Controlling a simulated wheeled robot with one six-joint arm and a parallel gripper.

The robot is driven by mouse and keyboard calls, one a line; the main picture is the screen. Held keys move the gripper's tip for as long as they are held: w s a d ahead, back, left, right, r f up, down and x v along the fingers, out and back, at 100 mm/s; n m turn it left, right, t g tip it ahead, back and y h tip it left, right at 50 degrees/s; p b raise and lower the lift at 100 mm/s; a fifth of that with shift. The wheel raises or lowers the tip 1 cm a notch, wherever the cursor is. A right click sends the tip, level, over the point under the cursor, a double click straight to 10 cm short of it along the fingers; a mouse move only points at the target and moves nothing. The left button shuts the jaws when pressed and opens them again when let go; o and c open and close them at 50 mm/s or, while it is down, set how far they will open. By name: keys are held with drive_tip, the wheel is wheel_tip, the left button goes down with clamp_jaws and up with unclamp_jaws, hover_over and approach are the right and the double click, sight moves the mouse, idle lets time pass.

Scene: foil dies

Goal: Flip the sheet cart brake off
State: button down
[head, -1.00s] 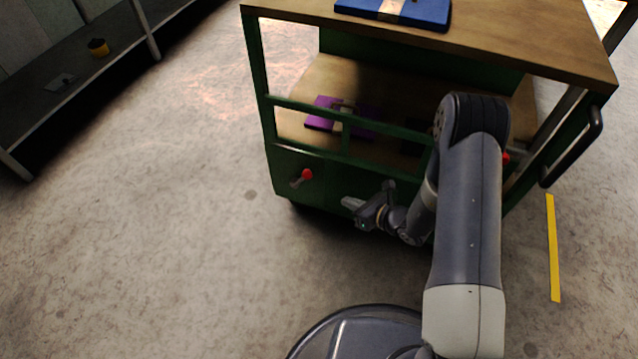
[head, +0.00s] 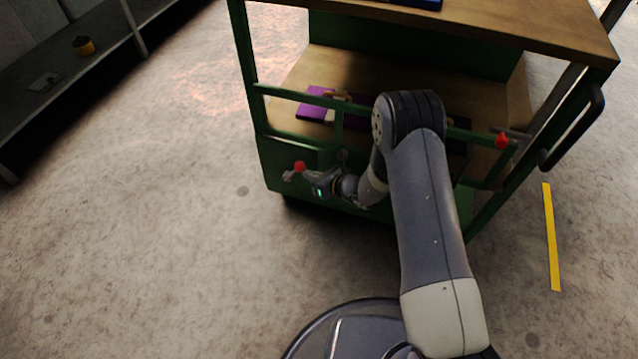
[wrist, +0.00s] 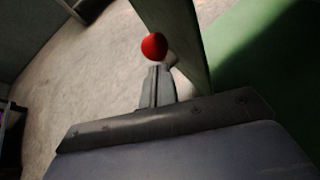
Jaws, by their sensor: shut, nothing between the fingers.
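The green sheet cart (head: 330,157) with wooden shelves stands in front of me. At the left of its low front panel is a short grey lever with a red knob (head: 299,166); the red knob also shows in the wrist view (wrist: 154,46). My gripper (head: 306,174) is shut and empty, right beside this knob. In the wrist view the closed fingertips (wrist: 158,72) point at the knob, just below it in the picture; I cannot tell whether they touch. A second red knob (head: 502,140) on a grey rod is at the cart's right. My arm hides part of the front panel.
A purple binder-like object (head: 315,104) lies on the lower shelf and a blue one (head: 425,3) on top. A black handle (head: 575,128) sticks out at the right. A dark shelf (head: 105,45) stands at left. Floor left of the cart is clear.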

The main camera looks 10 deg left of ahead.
sight(296, 167)
drive_tip(key=shift+a, duration=0.1)
drive_tip(key=shift+w+a+r+h+p, duration=0.1)
drive_tip(key=shift+a+r+h+p, duration=0.45)
drive_tip(key=shift+a+r, duration=0.25)
drive_tip(key=shift+a+r+b, duration=0.3)
drive_tip(key=shift+a+r, duration=0.15)
drive_tip(key=shift+a, duration=0.2)
